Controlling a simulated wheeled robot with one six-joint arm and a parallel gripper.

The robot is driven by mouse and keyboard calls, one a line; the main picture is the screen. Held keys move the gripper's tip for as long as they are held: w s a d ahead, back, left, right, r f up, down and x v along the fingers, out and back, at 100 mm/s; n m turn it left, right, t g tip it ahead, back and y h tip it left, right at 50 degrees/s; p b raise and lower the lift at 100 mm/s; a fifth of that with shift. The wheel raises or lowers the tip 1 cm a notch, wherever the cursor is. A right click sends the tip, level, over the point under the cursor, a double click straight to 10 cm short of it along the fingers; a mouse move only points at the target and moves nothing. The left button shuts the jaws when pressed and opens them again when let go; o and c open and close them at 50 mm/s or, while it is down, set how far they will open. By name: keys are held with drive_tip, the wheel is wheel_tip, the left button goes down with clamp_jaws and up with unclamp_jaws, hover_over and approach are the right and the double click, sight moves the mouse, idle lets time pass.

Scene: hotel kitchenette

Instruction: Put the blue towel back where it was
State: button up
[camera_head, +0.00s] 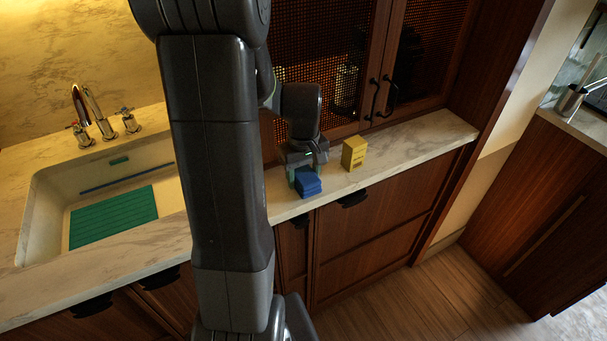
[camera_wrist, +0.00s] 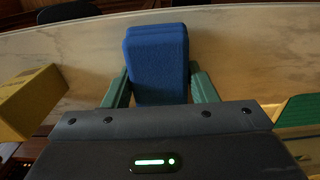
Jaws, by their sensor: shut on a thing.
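The blue towel (camera_head: 308,182) is a small folded block at the marble counter, right of the sink. My gripper (camera_head: 303,172) is shut on it, with the arm reaching down from above. In the wrist view the blue towel (camera_wrist: 158,62) stands between the two green fingers of my gripper (camera_wrist: 160,88), one on each side. The pale counter shows behind it. I cannot tell whether the towel touches the counter.
A yellow block (camera_head: 354,153) stands on the counter just right of the towel; it also shows in the wrist view (camera_wrist: 32,102). The sink (camera_head: 45,215) with a green mat (camera_head: 113,216) is at left. Cabinet doors (camera_head: 345,60) rise behind. The counter's right end (camera_head: 430,137) is clear.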

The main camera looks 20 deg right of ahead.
sight(304, 173)
drive_tip(key=shift+f, duration=0.2)
drive_tip(key=o, duration=0.9)
drive_tip(key=shift+o, duration=0.2)
wheel_tip(304, 173, up, 12)
drive_tip(key=shift+r, duration=0.15)
wheel_tip(304, 173, down, 12)
drive_tip(key=shift+f, duration=0.2)
drive_tip(key=shift+r, duration=1.6)
